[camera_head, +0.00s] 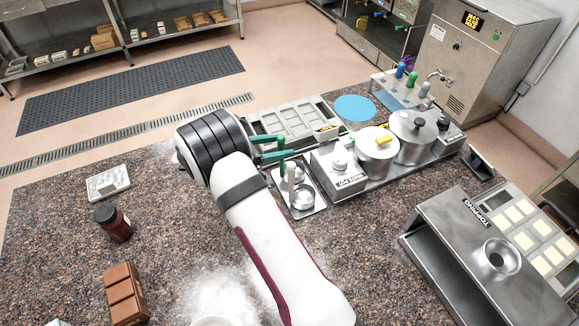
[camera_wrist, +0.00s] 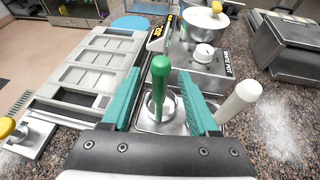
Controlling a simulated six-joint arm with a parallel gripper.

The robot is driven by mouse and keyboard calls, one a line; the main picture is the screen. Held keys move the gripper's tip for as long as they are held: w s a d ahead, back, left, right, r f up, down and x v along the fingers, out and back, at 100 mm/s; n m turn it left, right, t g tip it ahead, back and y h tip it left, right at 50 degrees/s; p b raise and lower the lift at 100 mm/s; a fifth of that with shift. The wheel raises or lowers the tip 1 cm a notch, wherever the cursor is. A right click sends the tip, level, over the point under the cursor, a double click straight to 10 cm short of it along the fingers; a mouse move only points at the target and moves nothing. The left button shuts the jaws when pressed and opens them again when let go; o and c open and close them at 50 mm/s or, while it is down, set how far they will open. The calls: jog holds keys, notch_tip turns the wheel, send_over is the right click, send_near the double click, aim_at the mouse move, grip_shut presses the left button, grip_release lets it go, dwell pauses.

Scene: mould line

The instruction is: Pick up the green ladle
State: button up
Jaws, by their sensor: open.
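The green ladle shows its upright green handle (camera_wrist: 160,85) in the wrist view, with a round metal bowl below it on a small metal tray. In the head view its handle (camera_head: 282,164) stands just below my gripper's fingers. My gripper (camera_head: 284,147) is open, its two teal fingers pointing right. In the wrist view the fingers of my gripper (camera_wrist: 162,78) lie one on each side of the green handle, with gaps on both sides. A white-handled ladle (camera_wrist: 238,101) leans beside the right finger, outside the jaws; its handle is also in the head view (camera_head: 291,182).
A grey mould tray (camera_wrist: 88,65) lies left of the ladles. A labelled warmer (camera_head: 338,176) and lidded pots (camera_head: 413,134) stand to the right. A dark jar (camera_head: 113,222) and brown blocks (camera_head: 124,292) are at left. Much of the speckled counter (camera_head: 185,235) is bare.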

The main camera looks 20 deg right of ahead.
jog(key=shift+w+d+f, duration=0.1)
jog(key=shift+d+f, duration=0.1)
jog(key=shift+d, duration=0.3)
grip_shut()
dwell(1.0)
